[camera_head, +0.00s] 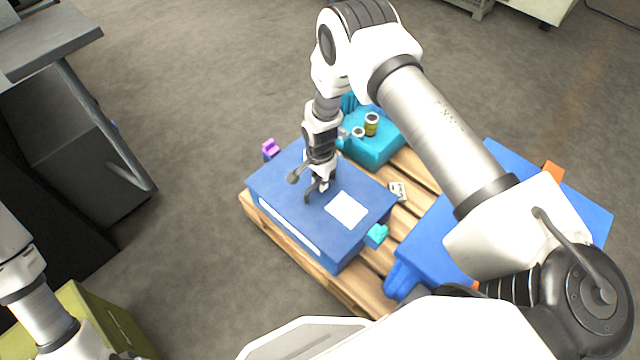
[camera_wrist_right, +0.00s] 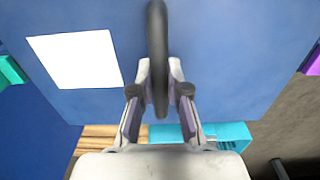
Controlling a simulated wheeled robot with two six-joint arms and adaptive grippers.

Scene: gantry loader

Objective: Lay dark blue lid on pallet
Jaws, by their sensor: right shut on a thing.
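The dark blue lid (camera_head: 285,186) has a white label on top and a dark bar handle (camera_wrist_right: 158,45). It sits at the top of a dark blue box shape with a pale strip on its near side, over the left part of the wooden pallet (camera_head: 341,284). My right gripper (camera_head: 318,188) comes down from above and is shut on the handle; the wrist view shows its fingers (camera_wrist_right: 159,90) on either side of the bar. I cannot tell whether the lid touches what is below. Of my left arm only links show at lower left; its gripper is out of view.
A teal box (camera_head: 372,150) with cans on it stands behind the lid. A brighter blue box (camera_head: 425,245) is to the right, partly hidden by my arm. Purple (camera_head: 270,148) and teal (camera_head: 376,235) clips flank the lid. An olive box (camera_head: 105,318) is at lower left.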

